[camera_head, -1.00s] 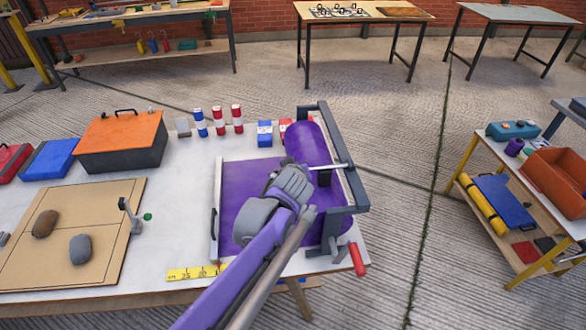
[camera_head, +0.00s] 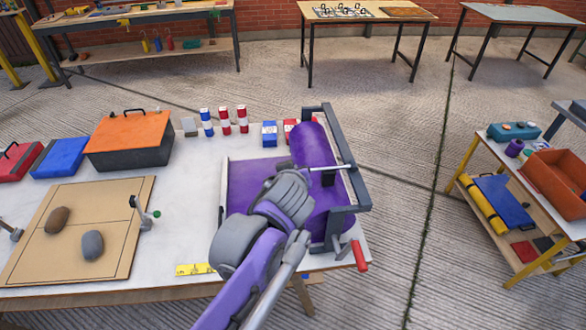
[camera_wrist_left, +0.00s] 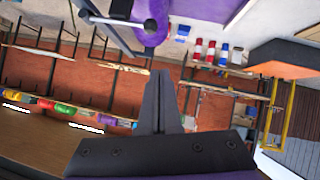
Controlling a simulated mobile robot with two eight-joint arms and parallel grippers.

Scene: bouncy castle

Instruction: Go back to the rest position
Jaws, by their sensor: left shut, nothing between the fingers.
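My left arm, purple and grey, reaches in from the bottom of the head view, its wrist over the purple sheet at the roller frame. Its fingers cannot be made out there. In the left wrist view my left gripper (camera_wrist_left: 163,78) is shut and empty, its two dark fingers together. The purple roll (camera_head: 315,165) lies in a grey metal frame (camera_head: 350,180) on the table, beside the arm. The roll's end also shows at the top of the left wrist view (camera_wrist_left: 152,22), apart from the fingers. My right gripper is not in view.
The table (camera_head: 190,172) carries an orange-lidded box (camera_head: 130,140), a blue case (camera_head: 60,157), red and blue cans (camera_head: 225,121), and a board (camera_head: 110,250) with two stones. A red-handled lever (camera_head: 359,256) sticks out at the frame's front. Concrete floor lies clear to the right, before a cart (camera_head: 470,160).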

